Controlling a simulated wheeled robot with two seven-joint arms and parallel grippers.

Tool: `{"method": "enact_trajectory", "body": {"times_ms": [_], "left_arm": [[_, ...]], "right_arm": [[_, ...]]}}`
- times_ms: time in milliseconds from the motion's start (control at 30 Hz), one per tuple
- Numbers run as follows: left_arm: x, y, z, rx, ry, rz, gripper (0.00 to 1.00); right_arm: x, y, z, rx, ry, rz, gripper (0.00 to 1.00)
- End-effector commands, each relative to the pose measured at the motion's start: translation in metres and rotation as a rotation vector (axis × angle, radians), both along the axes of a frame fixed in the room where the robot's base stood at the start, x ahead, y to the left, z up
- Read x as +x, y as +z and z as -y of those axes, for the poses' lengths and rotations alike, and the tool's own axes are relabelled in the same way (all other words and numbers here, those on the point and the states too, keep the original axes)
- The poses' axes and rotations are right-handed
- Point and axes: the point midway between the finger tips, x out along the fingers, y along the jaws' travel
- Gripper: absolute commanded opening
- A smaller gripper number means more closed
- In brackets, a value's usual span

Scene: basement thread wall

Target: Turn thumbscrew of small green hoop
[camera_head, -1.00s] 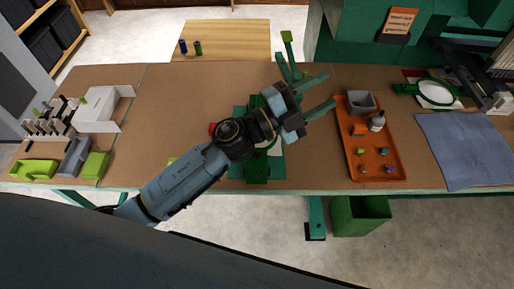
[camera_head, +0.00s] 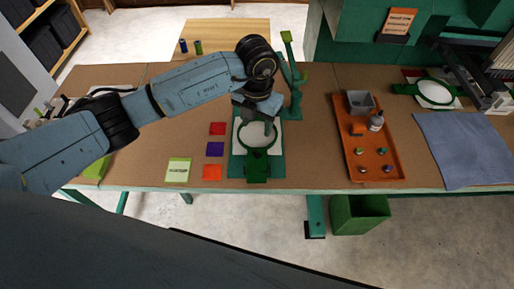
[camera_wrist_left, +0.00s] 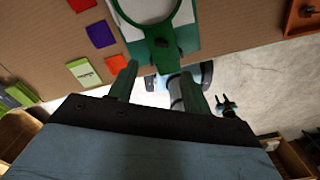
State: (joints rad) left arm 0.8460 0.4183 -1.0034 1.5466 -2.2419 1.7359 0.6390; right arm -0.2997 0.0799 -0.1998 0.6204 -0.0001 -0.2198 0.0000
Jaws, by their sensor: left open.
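A green hoop (camera_head: 241,138) with white material inside lies on a green board (camera_head: 236,170) in the middle of the bench. Its dark green clamp block (camera_head: 257,168) points to the front edge; a thumbscrew cannot be made out. In the left wrist view the hoop (camera_wrist_left: 121,16) is cut by the top edge, with its block (camera_wrist_left: 160,54) below. My left gripper (camera_head: 256,120) is above the hoop's far part, pointing down. Its two green fingers (camera_wrist_left: 157,82) are apart with nothing between them in the wrist view. My right gripper is not in view.
Red, purple and orange squares (camera_head: 215,149) and a yellow-green card (camera_head: 178,170) lie left of the board. A green post (camera_head: 293,75) stands behind it. An orange tray (camera_head: 394,162) is to the right. Another green hoop (camera_head: 408,89) is at far right.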

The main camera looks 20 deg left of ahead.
Motion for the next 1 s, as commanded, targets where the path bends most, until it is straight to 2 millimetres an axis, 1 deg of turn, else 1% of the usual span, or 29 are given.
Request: {"method": "enact_trajectory", "body": {"times_ms": [300, 500, 600, 700, 1000], "left_arm": [[-0.002, -0.066, 0.001, -0.004, -0.001, -0.006, 0.49], [-0.002, -0.102, 0.002, -0.004, -0.003, -0.005, 0.49], [-0.001, -0.113, 0.002, -0.005, -0.003, -0.003, 0.49], [-0.001, -0.119, 0.002, -0.007, -0.003, -0.002, 0.49], [-0.001, -0.122, 0.002, -0.006, -0.004, -0.001, 0.49]], "right_arm": [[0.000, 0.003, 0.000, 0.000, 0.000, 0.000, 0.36], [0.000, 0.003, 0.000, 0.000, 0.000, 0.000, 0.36], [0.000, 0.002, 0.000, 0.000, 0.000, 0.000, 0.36], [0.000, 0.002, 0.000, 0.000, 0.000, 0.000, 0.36], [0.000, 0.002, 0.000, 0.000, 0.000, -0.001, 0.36]]}}
